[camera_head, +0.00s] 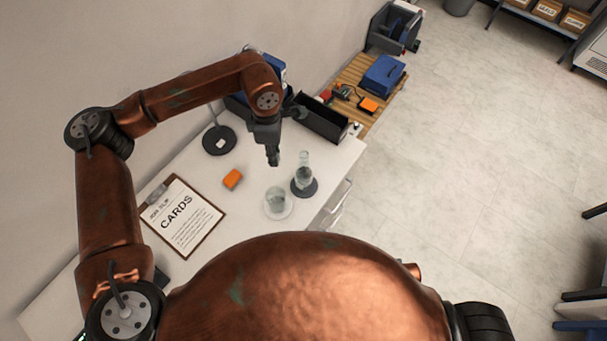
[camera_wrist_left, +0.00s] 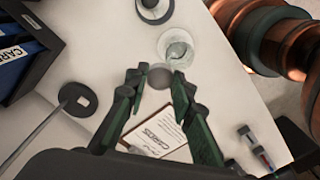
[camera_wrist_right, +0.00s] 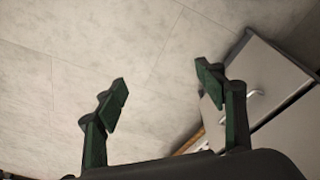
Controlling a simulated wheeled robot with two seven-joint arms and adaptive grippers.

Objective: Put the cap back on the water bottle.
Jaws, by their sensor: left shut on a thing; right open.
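The clear water bottle (camera_head: 304,168) stands upright on a dark round coaster (camera_head: 305,192) near the table's right edge. No cap shows on its neck. My left gripper (camera_head: 273,160) is above the table, to the left of the bottle and apart from it. In the left wrist view its fingers (camera_wrist_left: 159,78) are shut on a small grey round thing, which looks like the cap (camera_wrist_left: 159,77). The bottle (camera_wrist_left: 150,4) is cut by the top edge there. My right gripper (camera_wrist_right: 166,84) is open and empty, over the floor beside the drawers.
A drinking glass (camera_head: 277,201) on a pale coaster stands close in front of the bottle. An orange block (camera_head: 232,179), a clipboard (camera_head: 182,216) and a lamp base (camera_head: 219,140) lie left. A black open bin (camera_head: 322,121) stands behind. Drawers (camera_wrist_right: 260,85) show in the right wrist view.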

